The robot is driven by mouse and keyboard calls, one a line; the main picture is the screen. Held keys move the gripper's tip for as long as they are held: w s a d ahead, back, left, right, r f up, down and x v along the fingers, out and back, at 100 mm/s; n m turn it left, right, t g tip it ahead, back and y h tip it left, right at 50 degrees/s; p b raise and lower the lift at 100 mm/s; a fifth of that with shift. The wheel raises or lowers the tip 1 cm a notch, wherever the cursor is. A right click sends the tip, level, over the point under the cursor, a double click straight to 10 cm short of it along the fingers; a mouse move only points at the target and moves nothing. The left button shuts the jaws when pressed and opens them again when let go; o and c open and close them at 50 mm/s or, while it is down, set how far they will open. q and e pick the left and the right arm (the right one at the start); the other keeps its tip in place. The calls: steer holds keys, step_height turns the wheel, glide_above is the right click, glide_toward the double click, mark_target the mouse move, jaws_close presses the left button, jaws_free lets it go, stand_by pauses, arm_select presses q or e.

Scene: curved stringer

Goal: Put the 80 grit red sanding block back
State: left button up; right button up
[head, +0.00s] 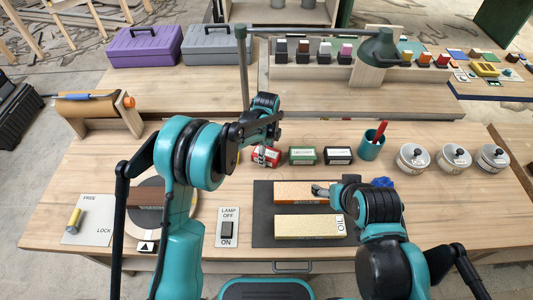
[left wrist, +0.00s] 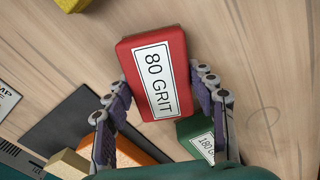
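The red 80 grit sanding block (left wrist: 155,75) lies between the two fingers of my left gripper (left wrist: 160,100) in the left wrist view, its white label toward the camera. The fingers seem to touch its two sides. In the head view the red block (head: 267,157) shows under my left gripper (head: 262,146), slightly turned, at the left end of a row with a green block (head: 302,156) and a black block (head: 338,156). The green 180 block (left wrist: 197,139) is partly behind a finger. My right gripper (head: 320,190) is by the right end of an orange block (head: 290,190); its fingers are unclear.
The dark mat (head: 263,215) holds the orange block and a yellowish block (head: 300,227). A lamp switch plate (head: 228,227) is left of the mat. A lamp (head: 380,48) stands behind.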

mark_target(267, 152)
arm_select(q)
steer(key=o, duration=0.3)
steer(key=shift+o, duration=0.2)
steer(key=shift+r+p, duration=0.35)
steer(key=shift+r, duration=0.1)
steer(key=s+a+r+n+t+p, duration=0.1)
steer(key=s+a+r+n+p, duration=0.15)
steer(key=r, duration=0.65)
steer(key=s+a+r+n+t+p, duration=0.1)
steer(key=s+a+r+n, duration=0.15)
steer(key=r, duration=0.65)
steer(key=s+a+r+n+t, duration=0.1)
steer(key=s+a+n+t, duration=0.1)
steer(key=s+a+n, duration=0.4)
steer(key=s+a+r+n+t, duration=0.1)
steer(key=s+a+n+t, duration=0.2)
steer(key=s+a+n, duration=0.4)
steer(key=s+n, duration=0.4)
steer(key=s, duration=0.2)
steer(key=shift+s+r, duration=0.35)
steer(key=shift+r, duration=0.05)
